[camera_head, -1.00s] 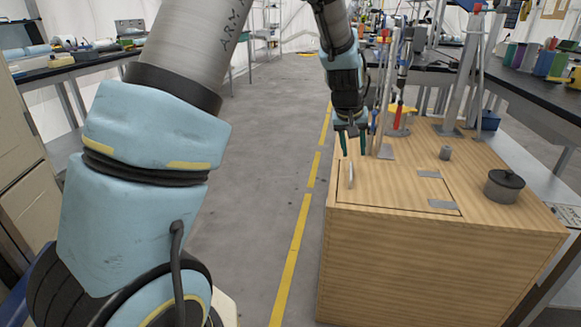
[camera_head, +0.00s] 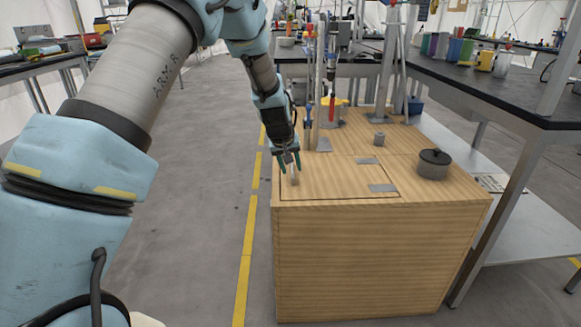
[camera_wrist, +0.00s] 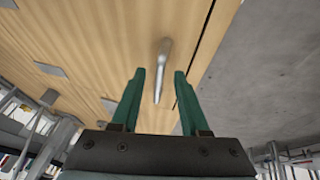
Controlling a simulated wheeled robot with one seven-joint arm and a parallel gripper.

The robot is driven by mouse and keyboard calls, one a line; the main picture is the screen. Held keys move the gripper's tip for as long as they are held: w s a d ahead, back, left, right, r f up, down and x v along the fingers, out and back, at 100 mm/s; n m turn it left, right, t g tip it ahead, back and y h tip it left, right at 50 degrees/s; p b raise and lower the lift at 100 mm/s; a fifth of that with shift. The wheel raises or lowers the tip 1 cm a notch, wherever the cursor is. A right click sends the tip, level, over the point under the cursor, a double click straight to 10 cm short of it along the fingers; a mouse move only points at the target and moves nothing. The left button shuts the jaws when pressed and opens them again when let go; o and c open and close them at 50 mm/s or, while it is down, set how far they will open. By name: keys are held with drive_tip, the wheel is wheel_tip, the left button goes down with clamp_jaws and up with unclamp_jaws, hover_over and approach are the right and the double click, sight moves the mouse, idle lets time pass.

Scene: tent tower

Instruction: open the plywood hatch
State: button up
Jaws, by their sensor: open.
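The plywood hatch (camera_head: 345,182) lies shut and flush in the top of the wooden box, outlined by a dark seam. Two grey hinge plates (camera_head: 382,188) sit along its right side. Its pale bar handle (camera_head: 295,179) stands near its left edge. My gripper (camera_head: 290,170) is open just above the handle, pointing down. In the wrist view the handle (camera_wrist: 163,62) shows between and beyond the two green fingers (camera_wrist: 160,73), with gaps on both sides. I cannot tell whether the fingertips are low enough to straddle it.
A dark-lidded pot (camera_head: 433,164) and a small grey cylinder (camera_head: 379,139) stand on the box (camera_head: 370,250), right of and behind the hatch. Upright tools and posts (camera_head: 330,80) crowd behind it. A black-topped bench (camera_head: 480,85) is at the right. Open floor (camera_head: 200,200) lies left.

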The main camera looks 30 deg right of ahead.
drive_tip(key=shift+f, duration=0.1)
clamp_jaws()
idle(0.3)
idle(1.1)
